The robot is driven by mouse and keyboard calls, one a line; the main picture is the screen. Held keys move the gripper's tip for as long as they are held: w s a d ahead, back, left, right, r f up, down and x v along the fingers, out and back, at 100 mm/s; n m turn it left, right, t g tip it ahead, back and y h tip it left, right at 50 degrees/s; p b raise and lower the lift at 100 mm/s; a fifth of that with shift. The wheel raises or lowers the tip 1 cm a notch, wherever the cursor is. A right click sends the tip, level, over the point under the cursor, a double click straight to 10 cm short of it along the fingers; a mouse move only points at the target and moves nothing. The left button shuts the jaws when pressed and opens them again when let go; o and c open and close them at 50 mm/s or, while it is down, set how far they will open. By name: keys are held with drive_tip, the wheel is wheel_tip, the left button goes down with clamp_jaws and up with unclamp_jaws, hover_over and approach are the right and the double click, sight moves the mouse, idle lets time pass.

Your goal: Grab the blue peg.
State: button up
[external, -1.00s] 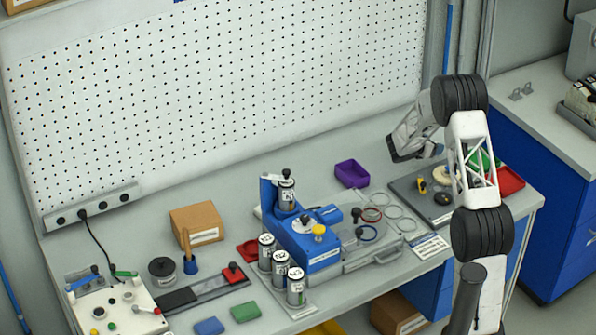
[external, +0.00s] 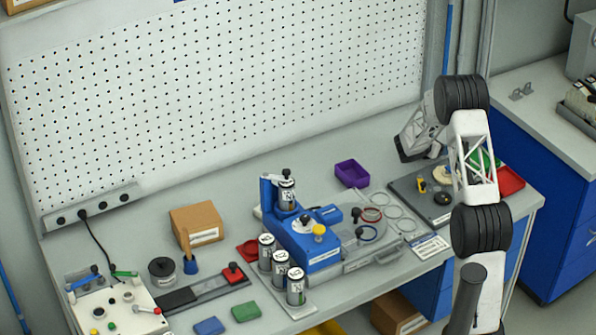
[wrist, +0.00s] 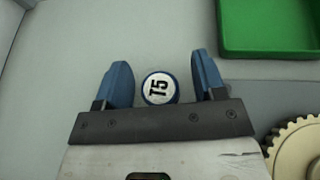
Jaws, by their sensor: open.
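The blue peg (wrist: 160,88) shows end-on in the wrist view, as a round white top marked T5 with a blue rim. My gripper (wrist: 160,62) is open. Its two blue fingers stand on either side of the peg, with a gap visible on both sides, the peg looking close to midway. I cannot tell from this view how far down the fingers reach beside it. In the external view the peg and fingertips are hidden behind my wrist.
A green bin (wrist: 268,28) and a cream gear (wrist: 297,145) lie to the right in the wrist view. The external view shows a dark board (external: 405,188), a red tray (external: 511,180), a purple bin (external: 352,172) and a blue fixture (external: 300,245) with cans. Open bench surrounds the peg's left.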

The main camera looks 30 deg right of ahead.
drive_tip(key=shift+d+f, duration=0.25)
drive_tip(key=shift+d, duration=0.25)
drive_tip(key=shift+c, duration=0.5)
drive_tip(key=c, duration=0.9)
